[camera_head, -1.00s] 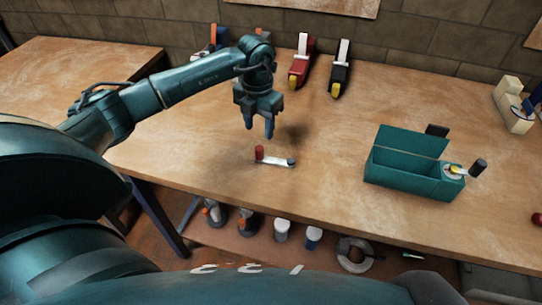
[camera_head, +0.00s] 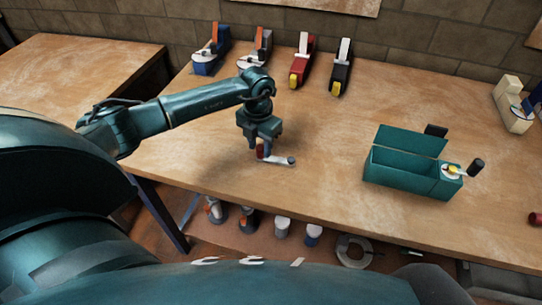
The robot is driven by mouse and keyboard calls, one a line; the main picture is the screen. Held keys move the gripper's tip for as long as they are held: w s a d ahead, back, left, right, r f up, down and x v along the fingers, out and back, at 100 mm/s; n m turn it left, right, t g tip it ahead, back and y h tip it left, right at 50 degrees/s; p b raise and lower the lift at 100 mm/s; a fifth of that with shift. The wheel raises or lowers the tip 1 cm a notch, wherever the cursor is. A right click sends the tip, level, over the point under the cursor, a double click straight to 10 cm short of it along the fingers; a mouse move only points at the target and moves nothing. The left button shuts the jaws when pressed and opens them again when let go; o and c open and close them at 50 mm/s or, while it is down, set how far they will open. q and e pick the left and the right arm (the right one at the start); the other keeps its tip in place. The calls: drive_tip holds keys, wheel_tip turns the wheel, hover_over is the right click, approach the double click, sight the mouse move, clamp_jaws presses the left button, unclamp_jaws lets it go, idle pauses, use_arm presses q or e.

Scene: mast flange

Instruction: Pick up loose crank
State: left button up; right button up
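The loose crank (camera_head: 279,160) lies on the wooden workbench in the head view, a pale metal arm with a red handle at its left end and a dark hub at its right end. My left gripper (camera_head: 260,151) points down right at the red handle, its fingers low around or just beside it. The fingers partly cover the handle, and I cannot tell whether they touch it or are closed on it. My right gripper does not show.
A teal box (camera_head: 405,172) with a crank on its right side stands right of the loose crank. Several tool-like devices, including a red one (camera_head: 303,60) and a black one (camera_head: 341,66), line the back. The bench (camera_head: 330,220) in front is clear.

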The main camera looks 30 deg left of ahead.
use_arm(q)
clamp_jaws()
